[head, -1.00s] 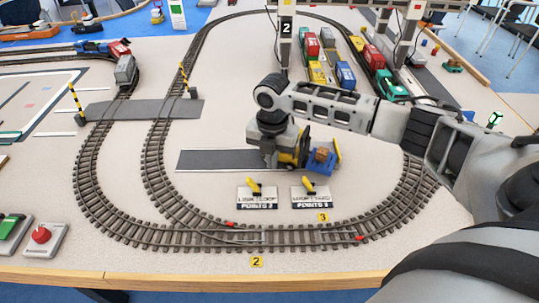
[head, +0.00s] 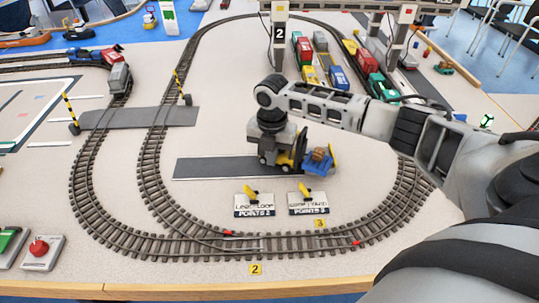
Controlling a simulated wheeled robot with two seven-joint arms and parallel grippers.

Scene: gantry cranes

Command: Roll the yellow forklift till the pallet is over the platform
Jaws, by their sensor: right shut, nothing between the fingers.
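The small yellow forklift (head: 287,161) stands at the right end of a dark grey road strip (head: 215,167). A brown load (head: 319,154) shows at its right, close above a blue piece (head: 321,168) that looks like the platform. The pallet is too small to make out, so I cannot tell whether it is over the platform. My right gripper (head: 268,158) points down at the forklift's left rear side, shut and empty. It hides part of the forklift, and I cannot tell whether they touch. My left gripper is out of view.
Two lever signs (head: 254,204) stand in front of the strip. Curved railway track (head: 190,240) loops around it. A gantry crane (head: 279,45) and several coloured containers (head: 338,78) stand behind. A red button (head: 39,248) is at front left. Bare table lies left of the strip.

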